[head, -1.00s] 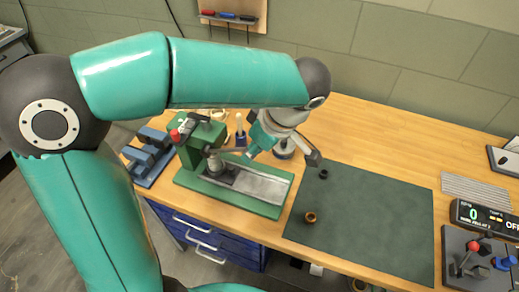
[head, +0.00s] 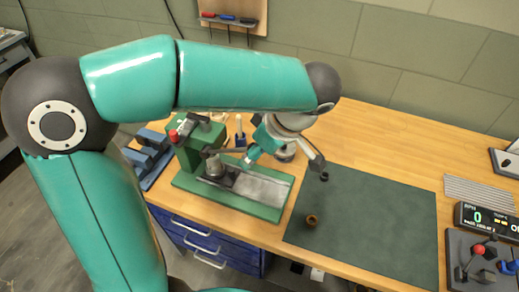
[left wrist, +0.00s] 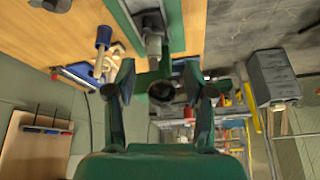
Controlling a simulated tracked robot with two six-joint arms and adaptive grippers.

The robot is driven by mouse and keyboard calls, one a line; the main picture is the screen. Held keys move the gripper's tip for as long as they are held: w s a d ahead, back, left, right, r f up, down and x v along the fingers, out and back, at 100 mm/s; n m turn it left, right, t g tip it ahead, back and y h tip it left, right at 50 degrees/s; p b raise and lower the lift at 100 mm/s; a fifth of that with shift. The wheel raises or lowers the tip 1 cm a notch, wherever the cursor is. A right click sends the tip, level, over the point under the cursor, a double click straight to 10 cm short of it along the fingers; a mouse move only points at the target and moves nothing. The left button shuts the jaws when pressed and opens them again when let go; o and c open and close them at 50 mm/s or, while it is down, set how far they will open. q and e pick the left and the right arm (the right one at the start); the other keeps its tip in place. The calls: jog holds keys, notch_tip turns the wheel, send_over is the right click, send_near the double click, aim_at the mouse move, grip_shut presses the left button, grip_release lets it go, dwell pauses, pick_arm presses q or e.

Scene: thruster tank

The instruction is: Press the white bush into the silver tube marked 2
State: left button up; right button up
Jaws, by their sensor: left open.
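My left gripper (head: 284,160) is open beside the green press (head: 190,155), above the bench between the press and the dark mat. In the left wrist view its two fingers (left wrist: 160,88) stand apart, with a green part (left wrist: 163,78) with a dark round end showing between them. A small grey cylinder (head: 214,166) stands on the press bed; I cannot read a mark on it or tell whether it is the silver tube. I cannot make out the white bush. My right gripper is out of view.
A blue fixture (head: 150,158) stands left of the press. A display (head: 487,218) and a control box (head: 480,268) stand at the right.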

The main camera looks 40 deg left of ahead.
pick_arm(q)
jog(key=v, duration=1.2)
jog(key=shift+f, duration=0.1)
